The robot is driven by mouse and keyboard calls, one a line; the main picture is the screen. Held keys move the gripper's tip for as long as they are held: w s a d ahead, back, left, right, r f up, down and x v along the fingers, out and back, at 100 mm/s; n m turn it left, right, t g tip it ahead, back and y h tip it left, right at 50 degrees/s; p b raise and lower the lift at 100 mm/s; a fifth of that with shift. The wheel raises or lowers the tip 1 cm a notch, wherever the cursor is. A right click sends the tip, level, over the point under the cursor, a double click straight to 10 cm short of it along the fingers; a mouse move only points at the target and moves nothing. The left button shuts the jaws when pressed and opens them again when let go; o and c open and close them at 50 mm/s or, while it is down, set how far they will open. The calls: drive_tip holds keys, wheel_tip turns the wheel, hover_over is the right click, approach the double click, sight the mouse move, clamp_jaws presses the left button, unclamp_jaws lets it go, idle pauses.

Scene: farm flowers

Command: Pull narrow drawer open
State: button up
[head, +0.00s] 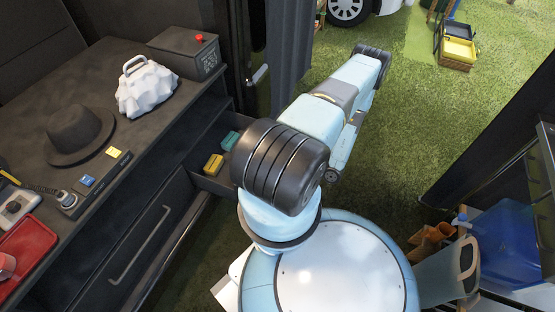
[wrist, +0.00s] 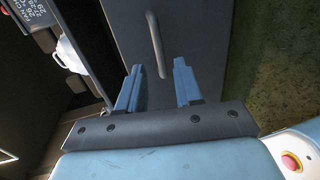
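The narrow drawer (head: 228,128) stands pulled out from the far end of the dark cabinet in the head view, with a teal box and a yellow box inside. Its front is hidden there behind my arm. In the wrist view, a grey drawer front (wrist: 190,25) with a bar handle (wrist: 156,45) fills the top middle. My gripper (wrist: 159,72) is open, its two blue fingers apart. The near end of the handle lies between the fingertips in the picture, with visible space on both sides. The head view does not show the fingers clearly.
A wide drawer with a long handle (head: 142,245) is shut in the cabinet. The cabinet top holds a hat (head: 78,132), a white lumpy object (head: 147,90), a dark box (head: 184,52) and a red tray (head: 24,247). Open grass (head: 430,120) lies beyond my arm.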

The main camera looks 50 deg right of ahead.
drive_tip(key=shift+v, duration=2.2)
